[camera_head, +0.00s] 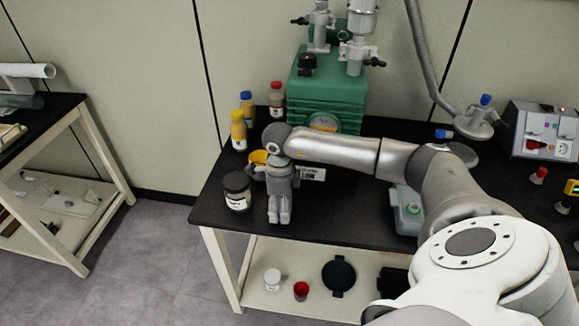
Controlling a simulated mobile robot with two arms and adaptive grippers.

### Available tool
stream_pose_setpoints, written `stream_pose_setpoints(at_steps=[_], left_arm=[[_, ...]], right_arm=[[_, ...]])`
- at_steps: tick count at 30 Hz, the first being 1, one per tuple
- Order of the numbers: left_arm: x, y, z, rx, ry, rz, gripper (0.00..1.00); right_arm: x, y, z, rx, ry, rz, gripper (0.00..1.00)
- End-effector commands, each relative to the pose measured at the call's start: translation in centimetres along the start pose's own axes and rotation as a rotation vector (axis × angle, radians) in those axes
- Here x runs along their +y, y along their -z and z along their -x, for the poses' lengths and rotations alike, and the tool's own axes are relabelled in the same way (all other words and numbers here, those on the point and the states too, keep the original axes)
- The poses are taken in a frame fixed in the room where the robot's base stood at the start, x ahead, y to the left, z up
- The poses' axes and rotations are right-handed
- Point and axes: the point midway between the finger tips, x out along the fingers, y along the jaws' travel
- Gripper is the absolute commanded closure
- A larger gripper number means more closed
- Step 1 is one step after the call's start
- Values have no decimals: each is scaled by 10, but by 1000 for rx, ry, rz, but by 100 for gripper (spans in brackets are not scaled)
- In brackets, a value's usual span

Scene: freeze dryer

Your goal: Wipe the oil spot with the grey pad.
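My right arm reaches in from the right, and its gripper (279,216) points down at the front left part of the black bench (330,228). Its fingers look close together, but I cannot tell whether they are shut or hold something thin. I cannot make out the grey pad or the oil spot; the gripper and arm hide part of the bench top. My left gripper is not in view.
A dark jar with a white label (236,190) stands just left of my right gripper. A yellow-capped bottle (238,130), a blue-capped bottle (246,104) and a red-capped bottle (277,97) stand behind. A green pump (328,88) is at the back.

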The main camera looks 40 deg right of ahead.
Motion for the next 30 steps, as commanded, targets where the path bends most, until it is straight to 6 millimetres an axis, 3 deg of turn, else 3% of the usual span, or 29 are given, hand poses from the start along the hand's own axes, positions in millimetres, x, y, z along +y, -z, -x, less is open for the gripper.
stream_pose_setpoints(at_steps=[8, 18, 30], left_arm=[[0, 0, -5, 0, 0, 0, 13], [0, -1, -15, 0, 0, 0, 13], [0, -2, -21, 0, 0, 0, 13]], right_arm=[[-1, -11, -1, 1, 0, 0, 53], [-3, -38, 0, 0, 1, 0, 53], [-10, -33, -2, 4, 0, -2, 53]])
